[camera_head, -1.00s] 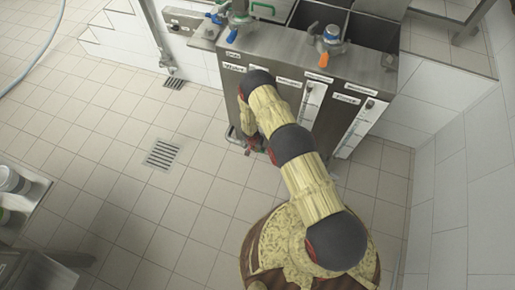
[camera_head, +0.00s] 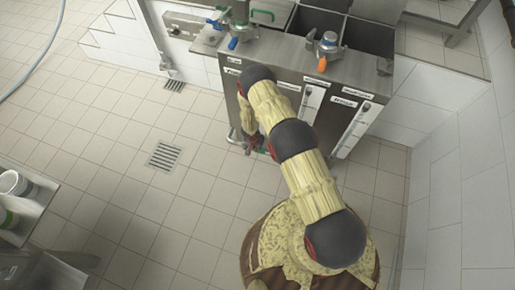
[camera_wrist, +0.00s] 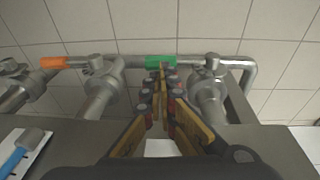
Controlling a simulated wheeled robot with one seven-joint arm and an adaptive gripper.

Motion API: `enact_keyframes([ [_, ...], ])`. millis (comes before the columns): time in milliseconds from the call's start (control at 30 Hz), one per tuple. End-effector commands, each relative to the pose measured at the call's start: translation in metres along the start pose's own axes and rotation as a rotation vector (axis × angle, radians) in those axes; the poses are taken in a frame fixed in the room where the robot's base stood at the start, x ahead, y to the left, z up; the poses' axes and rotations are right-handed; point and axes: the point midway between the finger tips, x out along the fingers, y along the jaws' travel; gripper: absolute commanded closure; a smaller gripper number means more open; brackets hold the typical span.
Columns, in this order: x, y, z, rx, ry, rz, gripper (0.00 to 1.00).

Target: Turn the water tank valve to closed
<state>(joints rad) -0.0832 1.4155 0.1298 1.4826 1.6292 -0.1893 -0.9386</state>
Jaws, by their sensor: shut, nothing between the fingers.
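In the wrist view, a green valve handle (camera_wrist: 160,61) lies level across the picture, joined to a steel valve (camera_wrist: 212,64) on its right. My gripper (camera_wrist: 163,78) is shut and empty. Its fingertips overlap the lower edge of the green handle; I cannot tell whether they touch it. In the head view, my gripper (camera_head: 252,144) is low at the front left of the steel tank unit (camera_head: 272,52), below a label that appears to read Water. My arm hides part of that front.
An orange valve handle (camera_wrist: 52,62) points sideways at the left of the wrist view. A blue handle (camera_wrist: 22,152) shows at lower left. In the head view, open tiled floor with a drain grate (camera_head: 164,155) lies left of the unit. A bench (camera_head: 25,208) stands at far left.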

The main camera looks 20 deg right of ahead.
Motion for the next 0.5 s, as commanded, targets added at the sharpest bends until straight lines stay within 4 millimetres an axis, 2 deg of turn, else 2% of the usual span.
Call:
enact_keyframes([
  [33, -0.017, 0.001, -0.002, 0.001, 0.0, 0.0, 1.0],
  [200, -0.049, 0.004, -0.001, 0.001, 0.0, 0.0, 1.0],
  [333, -0.066, 0.005, -0.001, 0.0, 0.0, 0.0, 1.0],
  [500, -0.075, 0.006, 0.0, 0.002, 0.0, 0.0, 1.0],
])
